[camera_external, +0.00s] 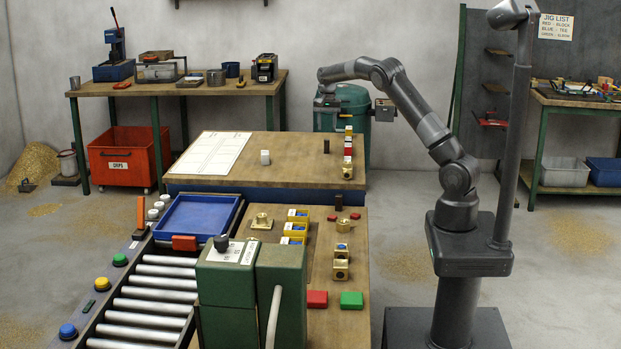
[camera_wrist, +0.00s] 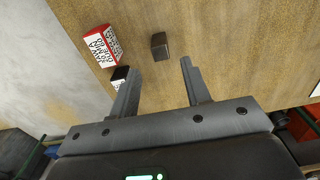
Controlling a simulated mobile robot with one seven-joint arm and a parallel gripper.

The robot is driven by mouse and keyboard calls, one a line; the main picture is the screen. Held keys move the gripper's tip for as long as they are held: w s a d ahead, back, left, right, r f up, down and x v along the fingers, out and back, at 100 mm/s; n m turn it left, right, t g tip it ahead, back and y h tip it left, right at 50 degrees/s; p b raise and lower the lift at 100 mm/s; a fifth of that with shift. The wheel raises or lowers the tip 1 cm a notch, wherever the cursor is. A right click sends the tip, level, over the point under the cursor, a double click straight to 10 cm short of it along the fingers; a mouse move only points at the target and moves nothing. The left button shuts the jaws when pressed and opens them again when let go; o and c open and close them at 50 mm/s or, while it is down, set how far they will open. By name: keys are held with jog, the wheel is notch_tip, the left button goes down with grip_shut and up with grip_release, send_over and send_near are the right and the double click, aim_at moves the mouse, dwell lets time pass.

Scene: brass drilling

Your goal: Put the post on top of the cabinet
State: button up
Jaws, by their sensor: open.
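A small dark brown upright block (camera_external: 326,146), likely the post, stands on the wooden top of a raised unit with a blue side. This unit (camera_external: 290,170) may be the cabinet; I cannot tell for sure. The block (camera_wrist: 160,46) also shows in the wrist view, ahead of and between the fingertip lines, apart from both fingers. My gripper (camera_wrist: 157,75) is open and empty above the wooden top. In the external view my gripper (camera_external: 327,100) hangs near the far edge of this top, before a green drum.
A red-and-white printed block (camera_wrist: 102,45) and a black-topped block (camera_wrist: 120,75) stand close to my left finger. A blue tray (camera_external: 197,217) sits in front.

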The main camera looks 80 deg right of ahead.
jog(key=shift+a+r, duration=0.1)
jog(key=shift+r, duration=1.35)
jog(key=s+a+r+n+t, duration=0.15)
jog(key=a+r+n, duration=0.35)
jog(key=a, duration=0.9)
jog(key=s+a+r+n+t, duration=0.1)
jog(key=s+a+r+n, duration=0.1)
jog(key=a+r, duration=0.9)
jog(key=s+a+f+n+t, duration=0.1)
jog(key=s+a+f+n, duration=0.1)
jog(key=s+a, duration=0.4)
jog(key=s+a+f+n+t, duration=0.1)
jog(key=s+a+f+n, duration=0.2)
jog(key=a, duration=0.8)
jog(key=s+a+f+n+t, duration=0.1)
jog(key=s+a+f+n, duration=0.1)
jog(key=s+a+n, duration=0.4)
jog(key=s+a, duration=0.2)
jog(key=s, duration=0.2)
jog(key=shift+s+a+f, duration=0.25)
jog(key=shift+a+f, duration=0.15)
